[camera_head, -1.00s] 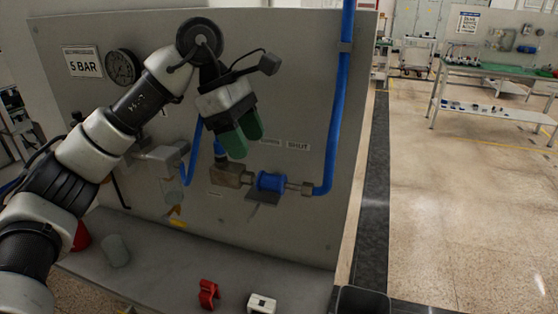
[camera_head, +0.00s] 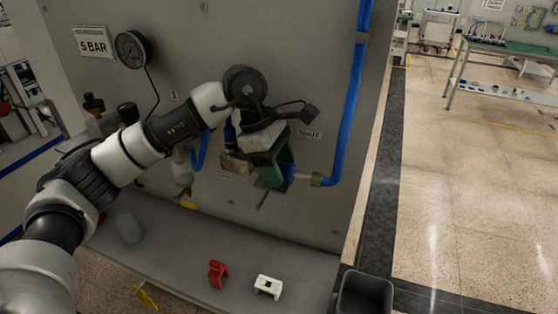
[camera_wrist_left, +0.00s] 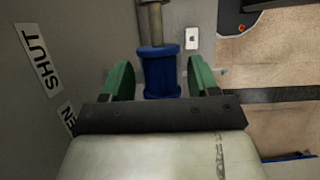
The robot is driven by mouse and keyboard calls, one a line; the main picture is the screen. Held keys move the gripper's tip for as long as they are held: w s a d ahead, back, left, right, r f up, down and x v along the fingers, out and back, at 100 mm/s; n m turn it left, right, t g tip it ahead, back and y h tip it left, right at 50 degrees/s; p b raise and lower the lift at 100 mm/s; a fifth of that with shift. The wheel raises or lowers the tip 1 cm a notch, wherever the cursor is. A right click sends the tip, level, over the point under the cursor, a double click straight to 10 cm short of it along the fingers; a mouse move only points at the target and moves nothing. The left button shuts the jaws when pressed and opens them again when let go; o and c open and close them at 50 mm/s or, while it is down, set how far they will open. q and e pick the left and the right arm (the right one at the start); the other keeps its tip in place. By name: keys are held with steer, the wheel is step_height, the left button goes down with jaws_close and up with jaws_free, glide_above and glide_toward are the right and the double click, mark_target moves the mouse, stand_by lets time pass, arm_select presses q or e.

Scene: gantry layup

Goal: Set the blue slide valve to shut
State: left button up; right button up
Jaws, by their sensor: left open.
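The blue slide valve (camera_wrist_left: 161,72) is a blue sleeve on a metal pipe fitting against the grey panel. In the left wrist view it lies between the two green fingers of my left gripper (camera_wrist_left: 162,78), with gaps on both sides. In the head view the gripper (camera_head: 275,172) covers most of the valve, and only a bit of blue (camera_head: 289,174) shows beside the fingers. A SHUT label (camera_wrist_left: 41,62) is on the panel, with a partly hidden label ending in "EN" beside it. My right gripper is not in view.
A blue pipe (camera_head: 350,100) runs down the panel's right side to the valve fitting. A gauge (camera_head: 130,48) and a 5 BAR sign (camera_head: 92,42) are at upper left. A red clip (camera_head: 217,273) and a white block (camera_head: 268,286) lie on the ledge below. A dark bin (camera_head: 364,293) stands at the front.

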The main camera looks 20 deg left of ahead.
mark_target(297, 173)
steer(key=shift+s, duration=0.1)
arm_select(q)
steer(key=c, duration=1.1)
steer(key=shift+d+f+b, duration=0.15)
steer(key=shift+d+b, duration=0.25)
steer(key=shift+d, duration=0.1)
steer(key=shift+s+d+b, duration=0.1)
steer(key=shift+d+b, duration=0.4)
steer(key=shift+d, duration=0.7)
jaws_close()
steer(key=o, duration=1)
jaws_free()
steer(key=shift+o, duration=0.5)
steer(key=shift+d, duration=0.2)
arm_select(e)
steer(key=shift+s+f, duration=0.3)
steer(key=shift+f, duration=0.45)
arm_select(q)
steer(key=shift+a, duration=0.1)
